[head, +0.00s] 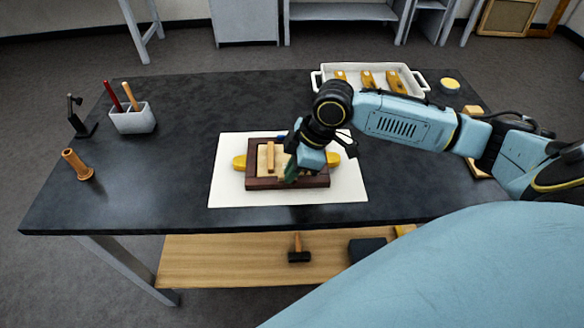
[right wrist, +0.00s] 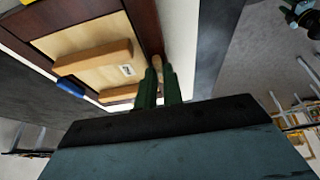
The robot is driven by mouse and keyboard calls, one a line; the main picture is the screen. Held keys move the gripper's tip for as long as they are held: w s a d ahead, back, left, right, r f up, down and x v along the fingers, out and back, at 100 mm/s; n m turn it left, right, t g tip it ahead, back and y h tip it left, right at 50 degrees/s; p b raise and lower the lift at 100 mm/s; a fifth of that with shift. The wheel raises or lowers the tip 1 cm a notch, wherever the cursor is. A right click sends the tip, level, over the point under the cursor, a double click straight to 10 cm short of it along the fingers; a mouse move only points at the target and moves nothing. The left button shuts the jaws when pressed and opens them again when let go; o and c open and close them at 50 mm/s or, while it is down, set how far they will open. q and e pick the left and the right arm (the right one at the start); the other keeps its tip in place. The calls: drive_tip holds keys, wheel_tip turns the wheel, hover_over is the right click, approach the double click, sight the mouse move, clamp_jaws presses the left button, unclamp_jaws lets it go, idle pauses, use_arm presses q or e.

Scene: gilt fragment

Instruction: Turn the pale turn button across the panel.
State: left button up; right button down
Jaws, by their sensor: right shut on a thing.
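The pale turn button (right wrist: 158,66) shows in the right wrist view between the green fingers of my right gripper (right wrist: 159,88). The gripper is shut on it, at the edge of the panel by the dark frame. In the head view my right gripper (head: 291,173) reaches down over the right part of the panel (head: 261,166) and hides the button. The panel is pale wood inside a dark red-brown frame (head: 265,184), and it also shows in the right wrist view (right wrist: 75,42). My left gripper is in neither view.
A wooden bar (head: 270,157) stands on the panel. The frame lies on a white sheet (head: 235,198), with yellow pieces (head: 240,161) at its sides. A white tray (head: 325,78) stands at the back, and a pen cup (head: 133,120) at left.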

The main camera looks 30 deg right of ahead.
drive_tip(key=shift+w+r+n+g+y+p, duration=0.1)
drive_tip(key=shift+r+n+g+y+p, duration=0.1)
drive_tip(key=shift+n+p, duration=0.5)
drive_tip(key=shift+r+n+g+y+p, duration=0.1)
drive_tip(key=shift+n+g+p, duration=0.1)
drive_tip(key=shift+n+p, duration=0.5)
drive_tip(key=shift+w+f+n+g+p, duration=0.15)
drive_tip(key=shift+n+g+p, duration=0.15)
drive_tip(key=shift+n+p, duration=0.45)
drive_tip(key=shift+n+g, duration=0.4)
drive_tip(key=shift+n, duration=0.65)
drive_tip(key=n, duration=0.1)
drive_tip(key=n+g, duration=0.1)
drive_tip(key=shift+w+n+p, duration=0.2)
drive_tip(key=shift+n+p, duration=0.1)
drive_tip(key=shift+p, duration=0.1)
drive_tip(key=n+g, duration=0.1)
drive_tip(key=n, duration=0.1)
drive_tip(key=shift+w+f+n, duration=0.1)
drive_tip(key=shift+n, duration=0.3)
drive_tip(key=n+g+h, duration=0.1)
drive_tip(key=n, duration=0.2)
drive_tip(key=n+g+h, duration=0.1)
drive_tip(key=n, duration=0.2)
drive_tip(key=shift+w+a+b, duration=0.15)
drive_tip(key=shift+a+b, duration=0.05)
drive_tip(key=shift+b, duration=0.2)
drive_tip(key=c, duration=1.5)
unclamp_jaws()
